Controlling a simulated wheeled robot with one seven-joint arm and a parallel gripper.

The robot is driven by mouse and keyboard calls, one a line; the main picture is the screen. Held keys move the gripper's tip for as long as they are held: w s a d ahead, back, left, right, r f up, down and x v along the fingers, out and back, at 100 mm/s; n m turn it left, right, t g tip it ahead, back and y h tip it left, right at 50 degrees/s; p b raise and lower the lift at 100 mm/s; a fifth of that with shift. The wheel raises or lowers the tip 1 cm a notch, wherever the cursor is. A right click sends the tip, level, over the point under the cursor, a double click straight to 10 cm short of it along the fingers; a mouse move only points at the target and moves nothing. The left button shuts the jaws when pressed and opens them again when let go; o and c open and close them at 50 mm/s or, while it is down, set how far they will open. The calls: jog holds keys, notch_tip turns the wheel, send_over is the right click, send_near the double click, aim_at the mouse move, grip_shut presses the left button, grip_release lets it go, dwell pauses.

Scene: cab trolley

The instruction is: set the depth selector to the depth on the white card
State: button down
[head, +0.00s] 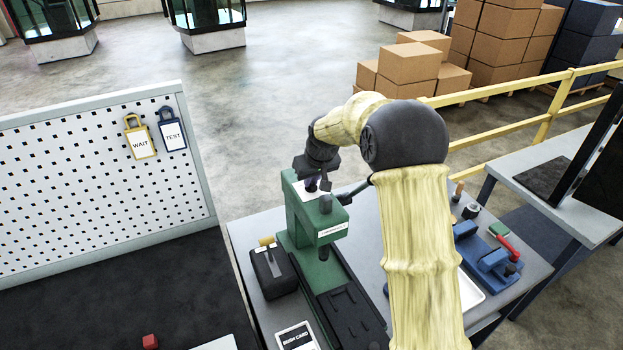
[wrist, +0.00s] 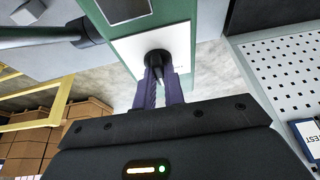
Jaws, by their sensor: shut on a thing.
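The green machine (head: 308,214) stands on the bench with a white plate (head: 301,191) on top. In the wrist view, a round black knob (wrist: 155,57) sits on the white plate (wrist: 126,47); it looks like the depth selector. My gripper (wrist: 158,78) is shut on this knob from above, and its dark fingers hide part of it. In the head view my gripper (head: 314,183) is over the machine's top, and the knob's setting cannot be read. A white card (head: 297,337) with a dark heading lies at the bottom edge, cut off, its depth not legible.
A black box with a lever (head: 272,272) stands left of the machine. A dark handle (head: 355,190) sticks out on its right. WAIT (head: 139,143) and TEST (head: 172,136) tags hang on the pegboard.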

jog(key=m+h+b, duration=0.1)
jog(key=m, duration=0.3)
jog(key=shift+a+h, duration=0.15)
jog(key=shift+h, duration=0.25)
jog(key=m+h, duration=0.1)
jog(key=m, duration=0.3)
jog(key=shift+m+h, duration=0.4)
jog(key=c, duration=1.5)
grip_release()
jog(key=shift+r+b, duration=0.1)
jog(key=shift+b, duration=0.2)
